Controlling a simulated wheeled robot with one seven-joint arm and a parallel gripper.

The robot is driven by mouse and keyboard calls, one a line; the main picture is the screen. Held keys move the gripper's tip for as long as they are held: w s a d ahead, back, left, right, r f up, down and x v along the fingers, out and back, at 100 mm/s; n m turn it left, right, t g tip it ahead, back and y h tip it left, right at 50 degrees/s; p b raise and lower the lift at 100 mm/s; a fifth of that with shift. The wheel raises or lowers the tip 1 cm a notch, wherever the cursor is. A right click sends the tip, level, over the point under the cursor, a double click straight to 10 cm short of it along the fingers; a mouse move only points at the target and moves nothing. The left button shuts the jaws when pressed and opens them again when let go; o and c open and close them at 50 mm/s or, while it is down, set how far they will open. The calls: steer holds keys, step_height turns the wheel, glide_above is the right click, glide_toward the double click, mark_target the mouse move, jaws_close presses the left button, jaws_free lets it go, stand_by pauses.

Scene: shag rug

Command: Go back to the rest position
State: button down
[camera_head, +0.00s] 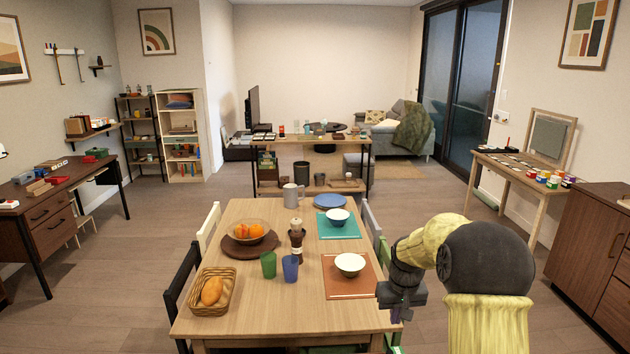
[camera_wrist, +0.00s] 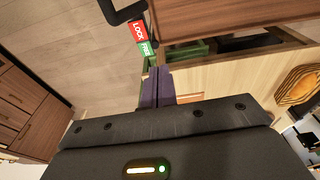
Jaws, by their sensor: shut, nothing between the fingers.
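My arm reaches in from the right in the head view, yellow and dark grey. My gripper (camera_head: 396,308) is low at the right edge of the dining table (camera_head: 240,310), beside the orange-brown placemat (camera_head: 349,290). In the wrist view my gripper (camera_wrist: 158,86) shows its two dark fingers close together, with nothing between them. I cannot tell from these views whether it touches the table edge.
On the table stand bowls (camera_head: 349,264), cups (camera_head: 290,267), a pepper mill (camera_head: 297,242) and a bread basket (camera_head: 208,308). Green chair parts (camera_head: 383,256) are near my gripper. A dark wood cabinet (camera_head: 590,240) stands at the right, with open floor between.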

steer(key=s+a+r+p, duration=0.1)
steer(key=s+a+r, duration=0.1)
steer(key=s, duration=1)
steer(key=s+a+r+p, duration=0.1)
steer(key=s+a+r, duration=0.1)
steer(key=s, duration=1.1)
steer(key=shift+a+m+t, duration=0.3)
steer(key=shift+a+t, duration=0.1)
steer(key=shift+a, duration=0.3)
steer(key=shift+s+r, duration=0.1)
